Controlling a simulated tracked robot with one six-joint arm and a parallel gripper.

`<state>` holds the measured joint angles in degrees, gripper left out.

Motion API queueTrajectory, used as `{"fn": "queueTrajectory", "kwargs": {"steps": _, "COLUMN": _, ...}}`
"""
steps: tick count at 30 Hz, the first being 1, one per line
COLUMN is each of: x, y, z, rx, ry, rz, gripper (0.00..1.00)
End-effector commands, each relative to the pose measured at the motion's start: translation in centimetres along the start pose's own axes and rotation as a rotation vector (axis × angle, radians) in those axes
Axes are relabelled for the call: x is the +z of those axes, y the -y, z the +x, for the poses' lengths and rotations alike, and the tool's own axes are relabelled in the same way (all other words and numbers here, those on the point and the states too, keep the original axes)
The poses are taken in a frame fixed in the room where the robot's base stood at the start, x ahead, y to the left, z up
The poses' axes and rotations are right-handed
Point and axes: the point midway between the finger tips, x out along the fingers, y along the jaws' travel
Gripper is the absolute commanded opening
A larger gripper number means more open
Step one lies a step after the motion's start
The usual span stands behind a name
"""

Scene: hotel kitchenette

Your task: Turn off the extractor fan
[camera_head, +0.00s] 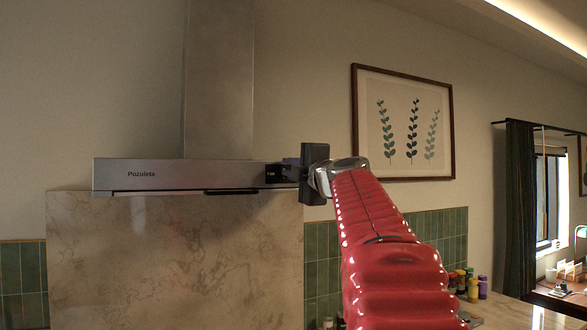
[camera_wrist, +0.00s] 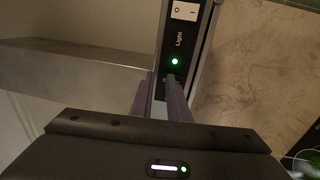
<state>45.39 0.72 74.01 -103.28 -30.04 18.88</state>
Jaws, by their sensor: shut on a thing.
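The extractor fan is a steel hood (camera_head: 160,180) marked "Pozuleta", on the wall at left in the head view. Its dark control panel (camera_head: 277,174) is at the hood's right end. In the wrist view the panel (camera_wrist: 183,42) carries a white rocker switch (camera_wrist: 185,11), the word "Light" and a lit green lamp (camera_wrist: 175,61). My gripper (camera_head: 298,174) is at the panel's right end. In the wrist view its fingers (camera_wrist: 162,92) are at the panel just below the green lamp, shut on a control there. The fingers hide this control and most of its label.
A marble splashback (camera_head: 170,260) is below the hood, with green tiles (camera_head: 325,250) beside it. A framed plant picture (camera_head: 403,122) hangs to the right. Several small coloured jars (camera_head: 472,285) stand on the counter at lower right. The wall above the hood's right end is clear.

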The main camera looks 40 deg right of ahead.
Motion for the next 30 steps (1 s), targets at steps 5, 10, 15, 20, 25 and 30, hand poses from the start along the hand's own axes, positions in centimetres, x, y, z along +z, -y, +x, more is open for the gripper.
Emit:
{"fn": "queueTrajectory", "kwargs": {"steps": 5, "x": 0.0, "y": 0.1, "z": 0.6, "rx": 0.004, "ry": 0.004, "rz": 0.004, "gripper": 0.00}}
{"fn": "queueTrajectory", "kwargs": {"steps": 10, "x": -0.1, "y": 0.3, "z": 0.9, "rx": 0.002, "ry": 0.004, "rz": 0.004, "gripper": 0.00}}
{"fn": "queueTrajectory", "kwargs": {"steps": 15, "x": -0.2, "y": 0.5, "z": 1.3, "rx": -0.001, "ry": 0.004, "rz": 0.003, "gripper": 0.00}}
{"fn": "queueTrajectory", "kwargs": {"steps": 20, "x": -0.3, "y": 0.7, "z": 1.6, "rx": -0.003, "ry": 0.004, "rz": 0.002, "gripper": 0.00}}
{"fn": "queueTrajectory", "kwargs": {"steps": 25, "x": -0.4, "y": 0.9, "z": 1.9, "rx": -0.004, "ry": 0.004, "rz": 0.002, "gripper": 0.00}}
{"fn": "queueTrajectory", "kwargs": {"steps": 30, "x": -0.4, "y": 0.9, "z": 2.1, "rx": -0.005, "ry": 0.004, "rz": 0.002, "gripper": 0.00}}
